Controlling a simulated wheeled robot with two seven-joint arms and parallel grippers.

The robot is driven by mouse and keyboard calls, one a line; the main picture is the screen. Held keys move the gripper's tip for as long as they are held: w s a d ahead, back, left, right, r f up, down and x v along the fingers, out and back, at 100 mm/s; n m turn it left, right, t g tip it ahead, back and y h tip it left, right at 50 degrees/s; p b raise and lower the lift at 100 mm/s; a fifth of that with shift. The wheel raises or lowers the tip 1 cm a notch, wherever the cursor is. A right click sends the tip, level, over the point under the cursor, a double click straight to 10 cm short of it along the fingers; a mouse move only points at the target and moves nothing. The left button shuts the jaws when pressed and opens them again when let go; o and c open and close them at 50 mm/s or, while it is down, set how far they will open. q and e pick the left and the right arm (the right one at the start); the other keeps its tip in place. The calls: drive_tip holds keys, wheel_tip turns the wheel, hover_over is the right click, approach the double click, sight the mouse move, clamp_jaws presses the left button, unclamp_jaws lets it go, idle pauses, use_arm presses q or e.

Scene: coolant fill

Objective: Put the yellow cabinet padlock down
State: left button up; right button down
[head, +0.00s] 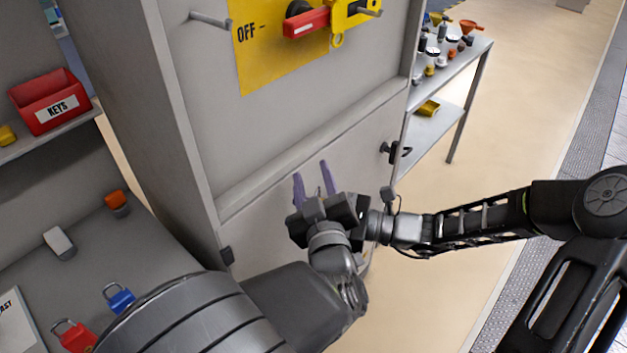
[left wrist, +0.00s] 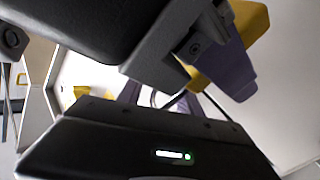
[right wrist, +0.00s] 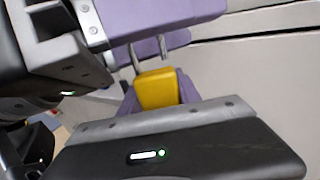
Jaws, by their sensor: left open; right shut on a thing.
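The yellow padlock (right wrist: 157,90) shows in the right wrist view, its silver shackle pointing up in the picture. My right gripper (right wrist: 158,65) is shut on it, with purple fingers around it. In the head view my right arm reaches in from the right, and its gripper end and the padlock are mostly hidden behind my left gripper. My left gripper (head: 313,172) is open, its two purple fingers apart in front of the grey cabinet's lower door (head: 320,130). In the left wrist view a yellow patch (left wrist: 240,30) lies behind a purple finger; I cannot tell what it is.
The cabinet has a yellow OFF plate (head: 262,65) with a red switch handle (head: 306,23). A worktop at left holds a blue padlock (head: 119,300) and a red padlock (head: 73,338), below a red KEYS bin (head: 49,100). A cluttered side table (head: 470,60) stands at right. Floor between is clear.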

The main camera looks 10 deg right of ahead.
use_arm(q)
clamp_jaws()
idle(0.3)
use_arm(e)
drive_tip(key=c, duration=0.8)
unclamp_jaws()
drive_tip(key=shift+o, duration=0.2)
drive_tip(key=v, duration=1.2)
drive_tip(key=shift+f, duration=0.1)
